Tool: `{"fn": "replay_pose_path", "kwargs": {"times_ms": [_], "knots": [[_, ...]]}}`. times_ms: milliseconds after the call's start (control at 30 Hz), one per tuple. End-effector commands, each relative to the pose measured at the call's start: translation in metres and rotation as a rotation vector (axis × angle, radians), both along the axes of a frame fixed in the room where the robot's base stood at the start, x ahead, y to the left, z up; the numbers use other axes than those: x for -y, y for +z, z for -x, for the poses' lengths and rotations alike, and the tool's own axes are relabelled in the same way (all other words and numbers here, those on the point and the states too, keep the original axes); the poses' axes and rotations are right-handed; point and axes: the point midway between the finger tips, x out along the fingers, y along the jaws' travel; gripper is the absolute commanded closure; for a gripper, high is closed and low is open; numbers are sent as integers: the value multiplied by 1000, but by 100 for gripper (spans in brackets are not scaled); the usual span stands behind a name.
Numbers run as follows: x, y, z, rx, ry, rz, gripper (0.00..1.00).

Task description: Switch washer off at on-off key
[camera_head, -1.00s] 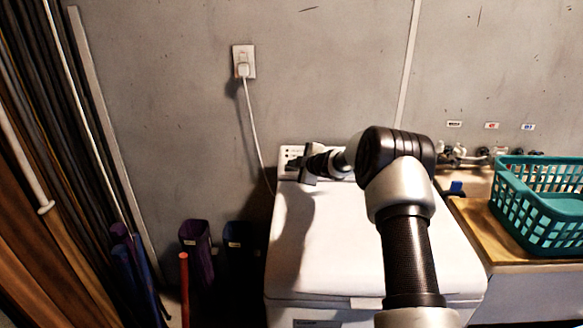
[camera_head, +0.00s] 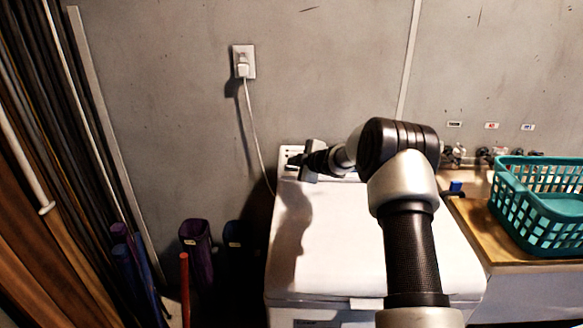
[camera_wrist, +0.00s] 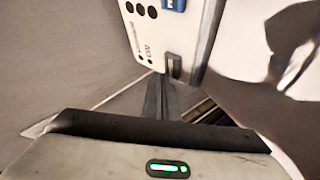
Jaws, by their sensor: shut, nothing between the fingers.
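The white washer (camera_head: 340,240) stands against the wall with its lid down. Its control panel (camera_head: 290,150) runs along the back, partly hidden by my gripper (camera_head: 294,162). In the wrist view, the panel (camera_wrist: 165,38) shows round dark buttons, small lettering and a blue part (camera_wrist: 174,4) at the top edge. A small dark grey key (camera_wrist: 174,65) sits near the panel's lower corner. My gripper's fingers (camera_wrist: 162,84) are together and empty, with the tips just below and left of that key. I cannot tell whether they touch it.
A teal basket (camera_head: 540,232) stands on the wooden counter (camera_head: 478,222) at the right, near taps on the wall. A power cord (camera_head: 254,130) hangs from the outlet (camera_head: 243,62) behind the washer. Purple and dark bins (camera_head: 196,240) and long boards stand at the left.

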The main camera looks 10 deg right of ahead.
Motion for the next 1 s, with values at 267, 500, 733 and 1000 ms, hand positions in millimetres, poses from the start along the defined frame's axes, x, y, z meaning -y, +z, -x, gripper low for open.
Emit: {"fn": "replay_pose_path", "kwargs": {"times_ms": [267, 500, 733, 1000], "knots": [[-2, 30, 10, 2, 0, 0, 100], [-3, 44, 17, 1, 0, 0, 100], [-3, 44, 17, 1, 0, 0, 100], [-3, 44, 17, 1, 0, -1, 100]]}}
